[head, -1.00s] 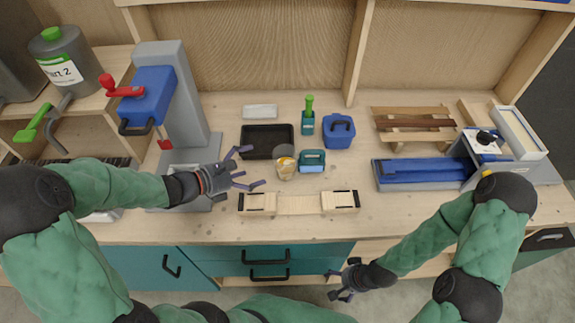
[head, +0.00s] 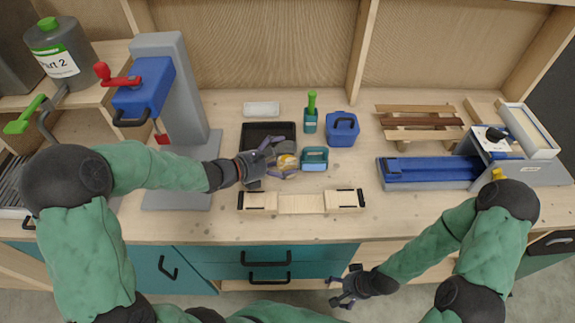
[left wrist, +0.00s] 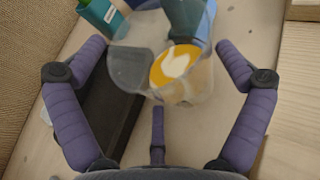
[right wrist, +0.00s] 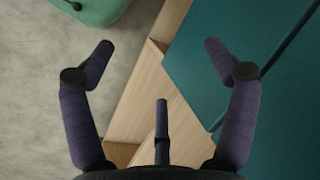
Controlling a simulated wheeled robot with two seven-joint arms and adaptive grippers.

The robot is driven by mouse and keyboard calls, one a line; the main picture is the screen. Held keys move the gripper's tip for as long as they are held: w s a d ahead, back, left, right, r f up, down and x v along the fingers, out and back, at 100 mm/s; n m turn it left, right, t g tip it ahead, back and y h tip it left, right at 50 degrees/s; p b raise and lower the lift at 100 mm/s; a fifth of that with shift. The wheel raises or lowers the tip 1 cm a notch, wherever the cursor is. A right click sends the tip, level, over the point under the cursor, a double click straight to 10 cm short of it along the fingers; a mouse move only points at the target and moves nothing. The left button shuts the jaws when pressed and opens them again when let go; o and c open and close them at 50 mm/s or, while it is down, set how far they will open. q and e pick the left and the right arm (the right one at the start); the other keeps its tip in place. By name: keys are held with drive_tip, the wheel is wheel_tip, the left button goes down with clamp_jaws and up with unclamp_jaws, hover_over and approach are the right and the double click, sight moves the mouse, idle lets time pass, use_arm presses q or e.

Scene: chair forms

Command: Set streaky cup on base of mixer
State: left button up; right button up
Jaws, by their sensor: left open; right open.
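The streaky cup (head: 287,161) is clear with an orange and white streaked content. It stands on the bench right of the black tray. In the left wrist view the cup (left wrist: 176,72) is between the spread fingers, just beyond the palm. My left gripper (head: 272,158) is open around or just short of it; contact cannot be told. The mixer (head: 148,90) is a grey column with a blue head and red handle at the left. Its grey base (head: 178,199) is partly hidden by my left arm. My right gripper (head: 343,292) is open and empty in front of the drawers.
A black tray (head: 262,131) lies behind my left gripper. A wooden form (head: 300,202) lies in front. A blue vise-like tool (head: 430,172) is at the right.

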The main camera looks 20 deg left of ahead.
use_arm(q)
drive_tip(key=shift+c, duration=0.3)
drive_tip(key=c, duration=0.7)
drive_tip(key=shift+o, duration=0.2)
drive_tip(key=shift+r, duration=0.15)
